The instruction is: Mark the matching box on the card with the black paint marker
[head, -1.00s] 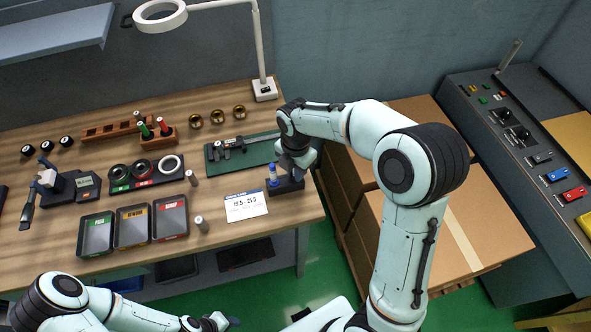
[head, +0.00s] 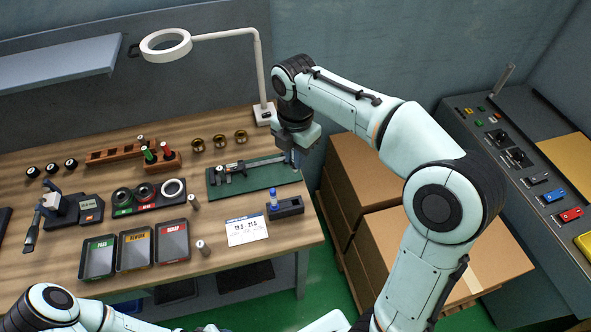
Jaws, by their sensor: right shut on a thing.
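The white card (head: 246,231) with printed figures lies flat near the front edge of the bench. A dark marker holder (head: 291,207) stands just right of it, with a blue-capped marker (head: 273,197) upright at its left end. My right gripper (head: 294,157) is above the right end of the green mat, behind the holder. It is shut on what looks like the black marker, mostly hidden by the gripper and hard to make out. Only a sliver of my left gripper (head: 211,328) shows at the bottom edge; its fingers cannot be made out.
The green mat (head: 262,180) bears a measuring tool. Three trays (head: 136,249) and a small grey cylinder (head: 203,248) stand left of the card. The lamp post (head: 260,75) rises near my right gripper.

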